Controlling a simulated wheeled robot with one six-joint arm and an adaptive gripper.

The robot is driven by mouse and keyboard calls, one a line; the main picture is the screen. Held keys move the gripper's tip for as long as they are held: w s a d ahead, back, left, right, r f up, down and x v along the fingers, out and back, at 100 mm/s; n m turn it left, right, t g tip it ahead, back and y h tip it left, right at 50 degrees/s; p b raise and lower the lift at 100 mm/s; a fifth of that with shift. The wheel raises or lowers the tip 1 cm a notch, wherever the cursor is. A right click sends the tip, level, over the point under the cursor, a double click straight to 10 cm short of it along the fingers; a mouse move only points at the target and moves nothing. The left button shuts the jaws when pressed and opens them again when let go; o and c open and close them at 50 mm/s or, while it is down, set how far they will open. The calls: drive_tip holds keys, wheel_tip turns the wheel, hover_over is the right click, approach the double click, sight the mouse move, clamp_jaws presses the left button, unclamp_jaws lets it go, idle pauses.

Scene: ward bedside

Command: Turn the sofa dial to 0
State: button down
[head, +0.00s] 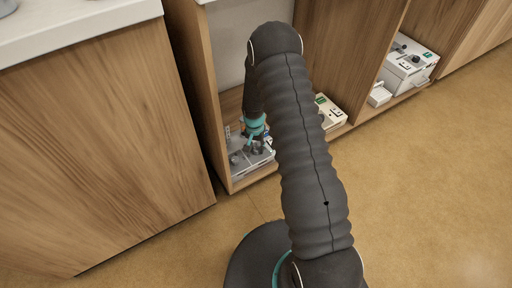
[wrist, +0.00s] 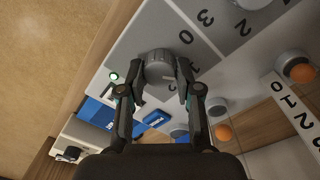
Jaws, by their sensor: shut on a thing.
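In the wrist view a grey ribbed dial (wrist: 159,67) sits on a grey panel (wrist: 150,28). My gripper (wrist: 161,92) is shut on this dial, one finger at each side. No sofa label is readable. In the head view my gripper (head: 257,147) is down at the grey unit (head: 250,160) inside the low cabinet bay.
In the wrist view a lit green lamp (wrist: 113,77), blue plates (wrist: 98,113) and orange-capped knobs (wrist: 303,73) are near the dial. In the head view wooden cabinet walls flank the bay. Other units (head: 408,66) stand in bays to the right. The floor in front is clear.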

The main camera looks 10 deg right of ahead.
sight(255, 149)
drive_tip(key=shift+f, duration=0.1)
drive_tip(key=n+b, duration=0.2)
drive_tip(key=n, duration=0.3)
drive_tip(key=shift+n, duration=0.4)
drive_tip(key=n+b, duration=0.1)
drive_tip(key=n, duration=0.4)
drive_tip(key=shift+s+a+n, duration=0.1)
drive_tip(key=shift+n, duration=0.2)
drive_tip(key=c, duration=0.8)
unclamp_jaws()
drive_tip(key=shift+t, duration=0.3)
drive_tip(key=r, duration=1.2)
drive_tip(key=shift+s+a+r, duration=0.1)
drive_tip(key=shift+s+a, duration=0.05)
drive_tip(key=shift+a, duration=0.1)
